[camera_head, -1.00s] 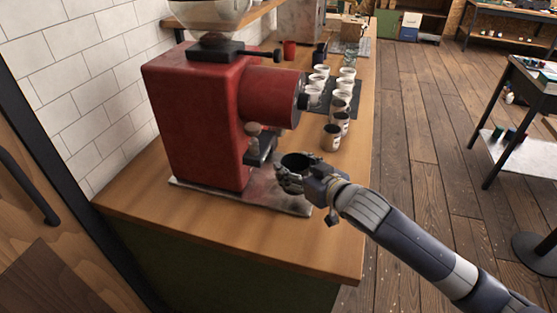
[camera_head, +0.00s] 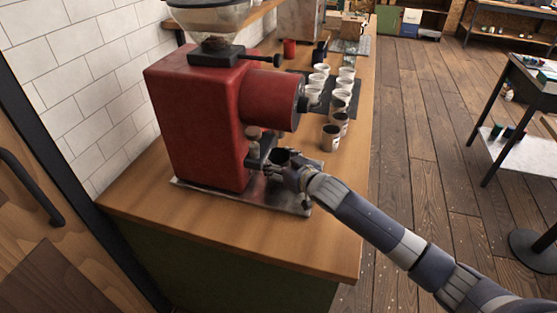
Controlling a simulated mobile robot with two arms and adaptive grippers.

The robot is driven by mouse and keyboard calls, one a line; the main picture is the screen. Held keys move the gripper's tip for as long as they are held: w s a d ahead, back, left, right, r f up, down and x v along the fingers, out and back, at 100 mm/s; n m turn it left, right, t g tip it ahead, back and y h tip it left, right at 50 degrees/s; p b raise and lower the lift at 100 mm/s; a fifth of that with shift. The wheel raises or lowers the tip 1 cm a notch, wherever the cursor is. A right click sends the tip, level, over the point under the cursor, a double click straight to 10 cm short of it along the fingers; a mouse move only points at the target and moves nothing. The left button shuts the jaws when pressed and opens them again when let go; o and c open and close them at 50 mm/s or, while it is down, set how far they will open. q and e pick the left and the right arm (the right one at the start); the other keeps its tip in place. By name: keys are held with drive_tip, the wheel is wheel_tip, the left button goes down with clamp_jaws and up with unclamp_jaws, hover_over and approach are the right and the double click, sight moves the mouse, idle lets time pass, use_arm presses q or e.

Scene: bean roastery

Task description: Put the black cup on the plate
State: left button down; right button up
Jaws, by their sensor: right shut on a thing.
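The black cup (camera_head: 281,157) is held by my right gripper (camera_head: 284,172), which is shut on it. The cup is upright with its dark opening facing up, close to the spout of the red grinder (camera_head: 205,115). The metal plate (camera_head: 292,201) lies flat on the wooden counter under the grinder. The cup and gripper are over its right part. The gripper hides the cup's lower side, so I cannot tell whether the cup touches the plate. My left gripper is not in view.
Several white and dark cups (camera_head: 331,137) stand behind on the counter, some on a dark mat. The wooden counter (camera_head: 250,240) is clear in front of the plate. A white brick wall (camera_head: 85,75) is at the left. Open floor lies to the right.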

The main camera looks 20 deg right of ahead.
drive_tip(key=o, duration=1.1)
drive_tip(key=shift+s+d+r, duration=0.1)
drive_tip(key=shift+s, duration=0.45)
drive_tip(key=b+v, duration=0.1)
drive_tip(key=v, duration=1)
drive_tip(key=shift+r, duration=0.15)
